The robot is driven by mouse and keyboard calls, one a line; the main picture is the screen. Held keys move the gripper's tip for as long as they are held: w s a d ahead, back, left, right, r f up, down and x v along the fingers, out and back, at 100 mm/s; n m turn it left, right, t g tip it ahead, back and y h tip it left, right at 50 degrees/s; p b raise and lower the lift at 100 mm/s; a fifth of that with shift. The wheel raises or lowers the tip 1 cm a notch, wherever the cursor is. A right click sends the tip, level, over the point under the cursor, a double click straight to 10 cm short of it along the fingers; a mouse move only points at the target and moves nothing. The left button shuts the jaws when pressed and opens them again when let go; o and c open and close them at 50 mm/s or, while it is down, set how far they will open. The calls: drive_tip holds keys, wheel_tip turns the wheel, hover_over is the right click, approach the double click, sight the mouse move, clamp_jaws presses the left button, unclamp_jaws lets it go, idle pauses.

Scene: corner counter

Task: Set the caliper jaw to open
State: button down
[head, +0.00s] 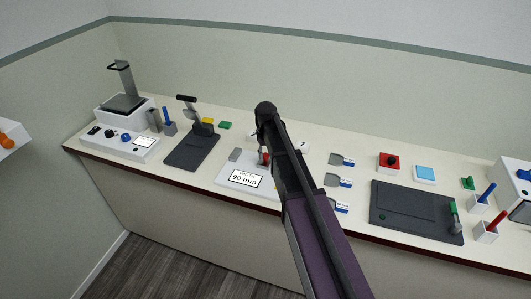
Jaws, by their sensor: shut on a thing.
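The caliper station is a white base plate (226,177) in the middle of the counter, with a label (245,178) reading 90 mm at its front. A grey block (235,155) stands on its left part. A small red part (264,158) shows beside my dark arm, likely the caliper's sliding jaw. My gripper (263,150) is over the plate at this red part and is shut on it, though my arm hides most of the contact. The jaw's exact position and the plate's right part are hidden.
A dark press stand (193,150) and a scale (123,103) stand to the left. The counter's front edge is dark red.

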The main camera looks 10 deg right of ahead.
drive_tip(key=shift+c, duration=1.7)
unclamp_jaws()
drive_tip(key=shift+a, duration=0.1)
drive_tip(key=s+d+m, duration=0.1)
drive_tip(key=s+d, duration=0.1)
drive_tip(key=s, duration=1)
drive_tip(key=s+d+m, duration=0.2)
drive_tip(key=s+d, duration=0.1)
drive_tip(key=s, duration=0.9)
drive_tip(key=shift+d+m, duration=0.15)
drive_tip(key=shift+m, duration=0.15)
